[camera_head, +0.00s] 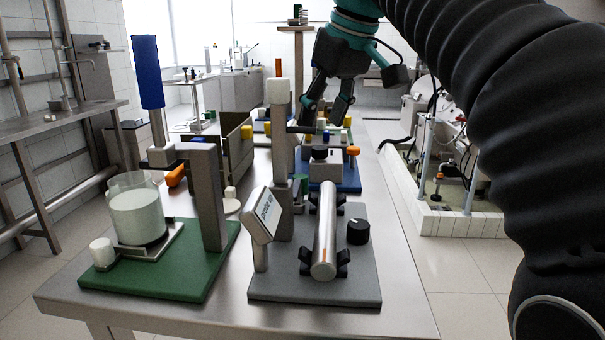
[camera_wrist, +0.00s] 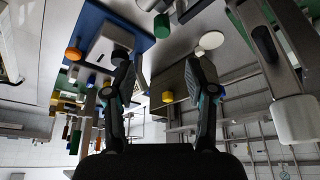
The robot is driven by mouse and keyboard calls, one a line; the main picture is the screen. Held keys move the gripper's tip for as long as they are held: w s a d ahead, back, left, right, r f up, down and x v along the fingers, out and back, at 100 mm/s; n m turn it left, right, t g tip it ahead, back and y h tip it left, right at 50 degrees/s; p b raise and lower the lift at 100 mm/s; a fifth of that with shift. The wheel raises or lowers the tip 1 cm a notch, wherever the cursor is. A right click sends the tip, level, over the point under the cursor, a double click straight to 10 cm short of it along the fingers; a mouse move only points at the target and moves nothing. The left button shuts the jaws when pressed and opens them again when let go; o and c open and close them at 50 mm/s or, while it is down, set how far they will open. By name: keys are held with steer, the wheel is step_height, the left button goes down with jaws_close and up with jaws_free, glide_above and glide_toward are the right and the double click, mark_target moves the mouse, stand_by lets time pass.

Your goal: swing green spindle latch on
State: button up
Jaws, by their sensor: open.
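My gripper (camera_head: 322,116) is open above the blue-based device (camera_head: 346,178), behind the grey post with a white top. The wrist view shows its two fingers (camera_wrist: 158,68) spread with nothing held between them. A small dark green part (camera_head: 300,187) shows low beside the grey post in the head view. The device's body (camera_wrist: 110,45) and orange knob (camera_wrist: 72,54) lie at the wrist view's upper left.
A green-based stand with a beaker of white liquid (camera_head: 138,216) is at front left, with a tall blue-handled part above. A grey base (camera_head: 270,288) at front carries a metal cylinder (camera_head: 325,232) and black knob (camera_head: 358,231). The steel table's right side (camera_head: 405,285) is clear.

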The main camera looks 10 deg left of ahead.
mark_target(301, 176)
steer(key=x, duration=1.3)
steer(key=shift+a+f, duration=0.25)
steer(key=shift+f, duration=0.1)
jaws_close()
